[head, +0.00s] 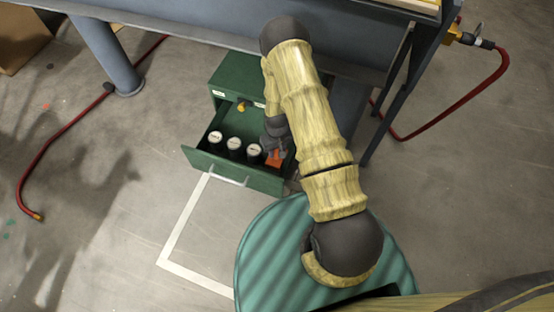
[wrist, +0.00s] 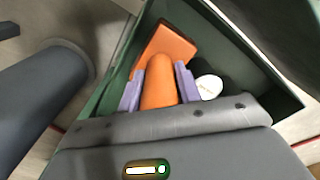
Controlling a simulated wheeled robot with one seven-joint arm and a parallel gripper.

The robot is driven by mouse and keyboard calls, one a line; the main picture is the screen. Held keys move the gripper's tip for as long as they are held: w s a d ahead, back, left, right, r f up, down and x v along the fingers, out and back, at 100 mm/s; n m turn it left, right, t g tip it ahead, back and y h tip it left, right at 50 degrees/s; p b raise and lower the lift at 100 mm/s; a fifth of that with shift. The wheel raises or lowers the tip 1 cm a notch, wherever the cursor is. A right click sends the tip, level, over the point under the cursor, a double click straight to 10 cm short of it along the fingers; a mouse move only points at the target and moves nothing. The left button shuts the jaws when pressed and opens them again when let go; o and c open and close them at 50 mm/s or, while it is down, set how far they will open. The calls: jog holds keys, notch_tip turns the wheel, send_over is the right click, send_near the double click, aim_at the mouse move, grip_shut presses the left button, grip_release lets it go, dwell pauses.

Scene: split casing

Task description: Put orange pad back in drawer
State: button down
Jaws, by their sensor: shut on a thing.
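The orange pad shows as a flat orange plate (wrist: 172,42) with a rounded orange grip (wrist: 158,82) in the wrist view. My gripper (wrist: 160,88) is shut on the grip, with one purple finger on each side. In the head view the orange pad (head: 274,158) shows in the right end of the open green drawer (head: 205,162), below my gripper (head: 275,147), and is partly hidden by my arm. The plate lies within the drawer's outline, close to its walls. I cannot tell whether it touches the drawer floor.
Three dark jars with white tops (head: 234,144) stand in a row in the drawer, left of the pad. One white top (wrist: 208,87) shows close to my right finger. The green cabinet (head: 232,72) stands under a grey bench (head: 200,25). A red hose (head: 47,145) lies on the floor.

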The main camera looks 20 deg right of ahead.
jog(key=shift+w+f+b, duration=0.1)
jog(key=shift+f+b, duration=1.15)
jog(key=shift+f, duration=1.25)
jog(key=shift+f, duration=0.15)
jog(key=c, duration=1)
grip_release()
jog(key=shift+o, duration=0.2)
notch_tip(320, 180, up, 12)
jog(key=p, duration=0.6)
jog(key=shift+r, duration=0.2)
